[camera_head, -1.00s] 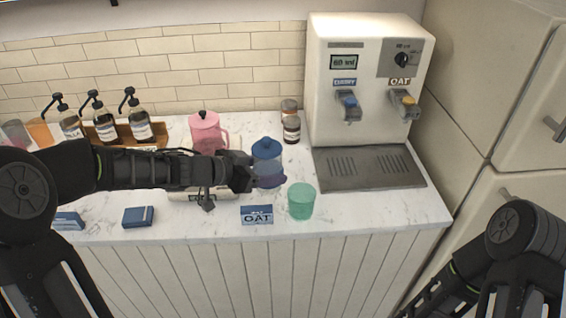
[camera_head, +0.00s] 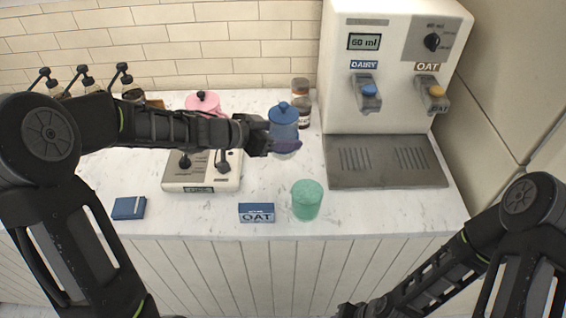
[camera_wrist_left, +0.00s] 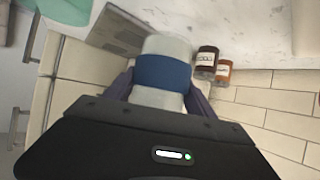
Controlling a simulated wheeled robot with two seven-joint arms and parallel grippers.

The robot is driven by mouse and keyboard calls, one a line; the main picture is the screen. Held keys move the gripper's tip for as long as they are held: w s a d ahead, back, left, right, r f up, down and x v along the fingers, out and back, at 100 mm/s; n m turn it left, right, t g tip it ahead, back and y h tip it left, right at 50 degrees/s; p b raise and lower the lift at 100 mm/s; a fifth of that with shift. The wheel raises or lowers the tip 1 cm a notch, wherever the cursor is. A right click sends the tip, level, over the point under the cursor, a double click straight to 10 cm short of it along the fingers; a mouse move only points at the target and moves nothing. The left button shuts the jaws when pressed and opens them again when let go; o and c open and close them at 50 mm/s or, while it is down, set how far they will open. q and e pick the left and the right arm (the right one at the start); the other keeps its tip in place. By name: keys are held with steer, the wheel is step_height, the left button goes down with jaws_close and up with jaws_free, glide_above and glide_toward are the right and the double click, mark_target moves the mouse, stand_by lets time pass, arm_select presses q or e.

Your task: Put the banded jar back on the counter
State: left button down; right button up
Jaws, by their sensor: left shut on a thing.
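The banded jar (camera_wrist_left: 163,72), pale with a wide blue band, is shut between the two fingers of my left gripper (camera_wrist_left: 158,92) in the left wrist view. In the head view my left gripper (camera_head: 283,147) shows purple fingers over the middle of the counter (camera_head: 262,178). A blue lidded vessel (camera_head: 284,120) shows right at the fingers there, with a pale part below them; I cannot tell it apart clearly from the held jar. The gap to the counter is unclear. My right gripper (camera_head: 350,309) is only partly seen at the bottom edge, its jaws unclear.
Two small brown jars (camera_head: 304,119) stand behind, left of the drink dispenser (camera_head: 390,75). A pink pitcher (camera_head: 203,101) and a white scale-like device (camera_head: 190,183) are left. Bare marble lies around the cup.

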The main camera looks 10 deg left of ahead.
arm_select(q)
steer(key=shift+f+b, duration=0.35)
steer(key=shift+f, duration=1.65)
steer(key=shift+f+b, duration=0.4)
steer(key=shift+f, duration=1.45)
steer(key=shift+f, duration=0.1)
steer(key=shift+c, duration=1.6)
jaws_free()
steer(key=p+v, duration=0.1)
steer(key=v, duration=1.1)
